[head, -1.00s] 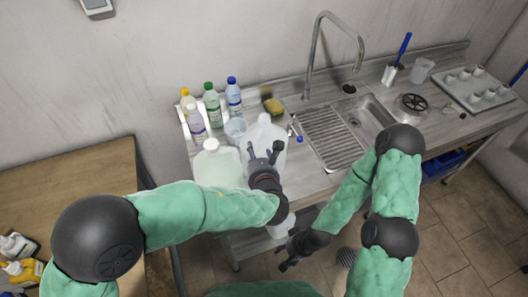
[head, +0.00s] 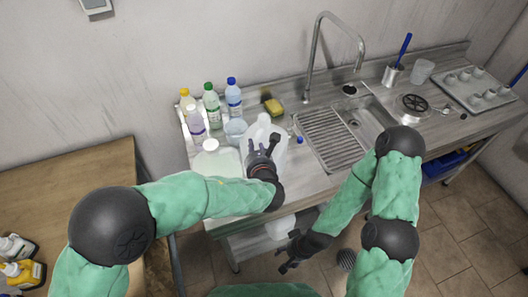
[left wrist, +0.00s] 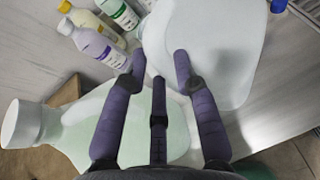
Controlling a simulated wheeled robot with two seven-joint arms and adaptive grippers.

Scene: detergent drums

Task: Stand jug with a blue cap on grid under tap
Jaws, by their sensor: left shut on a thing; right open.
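A large pale white jug (head: 278,150) stands on the counter left of the sink, and its top looks white. A small blue cap (head: 298,139) shows just right of it; I cannot tell whether it is attached. My left gripper (head: 262,148) is shut on the white jug, with its fingers at the jug's near side in the left wrist view (left wrist: 160,60). The gripper hides part of the jug. The tap (head: 322,50) arches over the sink, and the ribbed grid (head: 328,138) lies left of the basin. My right gripper (head: 287,254) is open and empty, low before the counter.
A second jug (head: 212,160) with pale green liquid and a white cap stands close on the left. Several bottles (head: 211,103), a clear cup (head: 235,130) and a sponge (head: 273,107) stand behind. A tray of cups (head: 476,88) is at far right. The grid is bare.

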